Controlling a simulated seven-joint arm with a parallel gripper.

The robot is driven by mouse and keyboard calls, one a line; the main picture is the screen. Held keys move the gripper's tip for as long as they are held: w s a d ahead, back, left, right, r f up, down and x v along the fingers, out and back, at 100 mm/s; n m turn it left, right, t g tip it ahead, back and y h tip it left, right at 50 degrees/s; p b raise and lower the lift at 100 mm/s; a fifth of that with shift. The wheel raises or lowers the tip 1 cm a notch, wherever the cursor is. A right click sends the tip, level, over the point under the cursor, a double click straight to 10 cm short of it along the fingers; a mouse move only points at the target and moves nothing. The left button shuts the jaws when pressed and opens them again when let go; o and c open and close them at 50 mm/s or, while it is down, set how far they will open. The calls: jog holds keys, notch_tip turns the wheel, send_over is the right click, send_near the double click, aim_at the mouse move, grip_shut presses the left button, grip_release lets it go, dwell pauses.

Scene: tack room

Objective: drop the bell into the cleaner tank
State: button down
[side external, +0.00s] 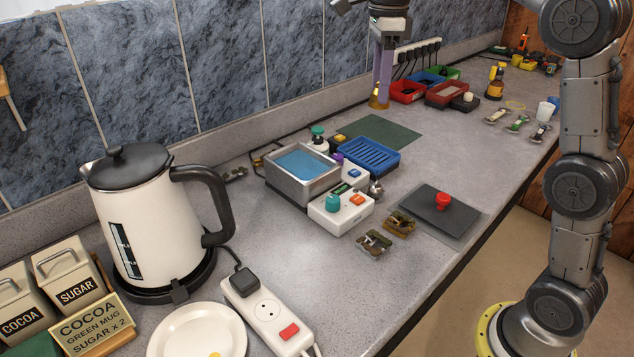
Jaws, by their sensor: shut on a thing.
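The cleaner tank (331,186) is an open metal basin with blue liquid, in the middle of the counter, with a white control box (340,211) at its front. My gripper (381,88) points straight down beyond the tank, to its upper right in the picture. It is shut on a small brass-coloured bell (379,100), which shows at the fingertips. The bell is apart from the tank. I cannot tell how high it is above the counter. The fingers hide part of it.
A blue slotted tray (366,157) and small bottles stand beside the tank. A green mat (382,131) lies behind. Coloured bins (407,92) stand farther back. A dark pad with a red knob (443,201) lies right. A kettle (145,220) and power strip (268,312) are at left front.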

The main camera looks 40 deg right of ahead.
jog(key=w+a+f, duration=0.2)
jog(key=w+a, duration=0.2)
jog(key=w, duration=0.3)
jog(key=shift+n, duration=0.8)
jog(key=shift+w+a+f, duration=0.65)
jog(key=shift+a+f, duration=0.1)
jog(key=shift+f, duration=1.15)
jog(key=shift+w+a+f, duration=0.65)
jog(key=shift+a+f, duration=0.1)
jog(key=shift+f, duration=1.2)
jog(key=shift+w+a+f, duration=0.65)
jog(key=shift+a+f, duration=0.1)
jog(key=shift+f, duration=1.15)
jog(key=shift+c, duration=1.7)
grip_release()
notch_tip(320, 180, up, 14)
jog(key=shift+f, duration=0.15)
